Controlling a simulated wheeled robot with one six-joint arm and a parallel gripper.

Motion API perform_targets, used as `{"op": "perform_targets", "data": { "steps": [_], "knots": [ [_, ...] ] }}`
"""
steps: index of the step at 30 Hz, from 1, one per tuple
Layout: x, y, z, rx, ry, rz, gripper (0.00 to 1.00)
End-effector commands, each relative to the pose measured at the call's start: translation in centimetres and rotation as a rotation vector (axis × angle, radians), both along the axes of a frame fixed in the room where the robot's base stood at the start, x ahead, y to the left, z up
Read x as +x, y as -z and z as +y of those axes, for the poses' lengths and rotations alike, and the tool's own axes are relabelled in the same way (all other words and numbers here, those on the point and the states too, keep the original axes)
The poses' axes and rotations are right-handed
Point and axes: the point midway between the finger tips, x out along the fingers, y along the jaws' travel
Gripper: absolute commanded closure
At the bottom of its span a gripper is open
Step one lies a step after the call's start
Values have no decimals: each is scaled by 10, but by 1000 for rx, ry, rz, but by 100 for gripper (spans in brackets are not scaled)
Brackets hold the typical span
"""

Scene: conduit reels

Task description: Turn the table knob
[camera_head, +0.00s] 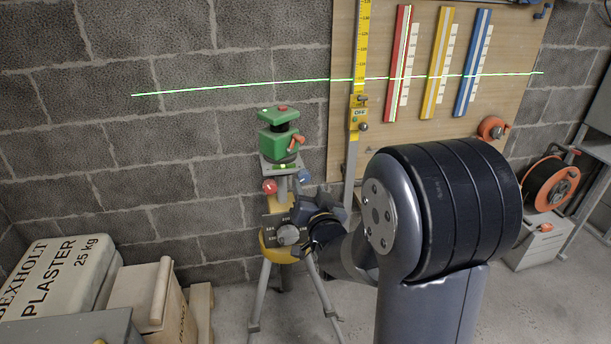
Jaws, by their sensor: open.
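A green laser level (279,137) stands on a small grey table (281,166) on top of a yellow tripod (283,202). A red knob (269,186) is at the left under this table and a blue knob (304,177) at the right. A round grey knob (288,235) sits lower, on the front of the tripod head, beside a dark scale plate. I cannot tell which one is the table knob. My gripper (305,214) is open, just right of the tripod head and close to the grey knob. My arm hides part of it, and contact cannot be told.
A green laser line crosses the block wall and the wooden board (420,135), with a yellow staff (357,110) and coloured strips. A plaster bag (55,275) and wooden boxes (140,295) stand at lower left. An orange cable reel (551,184) is at right. Tripod legs spread on the floor.

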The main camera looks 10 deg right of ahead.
Motion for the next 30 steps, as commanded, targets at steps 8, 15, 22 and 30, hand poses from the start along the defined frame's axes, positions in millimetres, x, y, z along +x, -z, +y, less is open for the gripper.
{"op": "perform_targets", "data": {
  "steps": [8, 15, 22, 30],
  "knots": [
    [42, -1, 0, -1, 1, 1, 52],
    [54, 0, 0, -1, 0, 2, 52],
    [54, 0, 0, -1, 1, 1, 52],
    [53, 0, 0, -1, 1, 1, 75]
  ]
}}
